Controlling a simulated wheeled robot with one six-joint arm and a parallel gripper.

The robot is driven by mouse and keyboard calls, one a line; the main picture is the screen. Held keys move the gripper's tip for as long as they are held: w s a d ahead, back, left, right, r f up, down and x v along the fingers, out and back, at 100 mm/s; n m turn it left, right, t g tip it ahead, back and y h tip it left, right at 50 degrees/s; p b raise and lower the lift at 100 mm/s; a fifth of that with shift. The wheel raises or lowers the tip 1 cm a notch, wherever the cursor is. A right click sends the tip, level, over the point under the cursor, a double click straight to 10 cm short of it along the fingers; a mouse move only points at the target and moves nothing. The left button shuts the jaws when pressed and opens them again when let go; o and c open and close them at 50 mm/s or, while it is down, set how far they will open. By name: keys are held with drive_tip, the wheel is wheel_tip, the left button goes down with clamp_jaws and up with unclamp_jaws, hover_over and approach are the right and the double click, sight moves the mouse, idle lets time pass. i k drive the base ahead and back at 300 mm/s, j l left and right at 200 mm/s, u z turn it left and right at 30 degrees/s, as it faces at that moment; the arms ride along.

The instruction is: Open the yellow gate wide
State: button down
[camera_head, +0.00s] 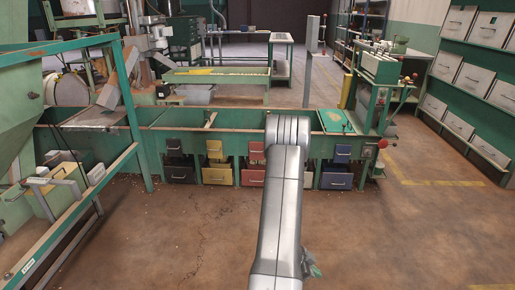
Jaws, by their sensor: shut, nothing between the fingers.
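The yellow gate (214,149) is a small yellow panel in the upper row on the front of the green hopper bench, left of my arm. It looks shut, but it is too small to be sure. A yellow drawer (217,175) with a handle sits just below it. My arm rises from the bottom of the picture, right of the yellow gate.
A black gate (174,147), red gate (256,151) and blue gate (343,153) share the bench front (230,128), each above a drawer. A green frame (131,115) stands at the left. The brown floor before the bench is mostly clear.

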sight(218, 141)
drive_tip(key=i+u, duration=0.15)
drive_tip(key=i, duration=0.25)
drive_tip(key=i+l+u, duration=0.2)
drive_tip(key=i, duration=0.25)
drive_tip(key=i+l+u, duration=0.15)
drive_tip(key=i, duration=0.25)
drive_tip(key=i+l+u, duration=0.15)
drive_tip(key=i, duration=0.25)
drive_tip(key=i+l+u, duration=0.25)
drive_tip(key=i+u, duration=0.2)
drive_tip(key=i+l+u, duration=0.25)
drive_tip(key=l+u, duration=0.2)
drive_tip(key=i+l+u, duration=0.25)
drive_tip(key=l+u, duration=0.2)
drive_tip(key=i+l+u, duration=0.15)
drive_tip(key=l+u, duration=0.35)
drive_tip(key=i+l+u, duration=0.2)
drive_tip(key=l, duration=0.5)
drive_tip(key=k, duration=0.1)
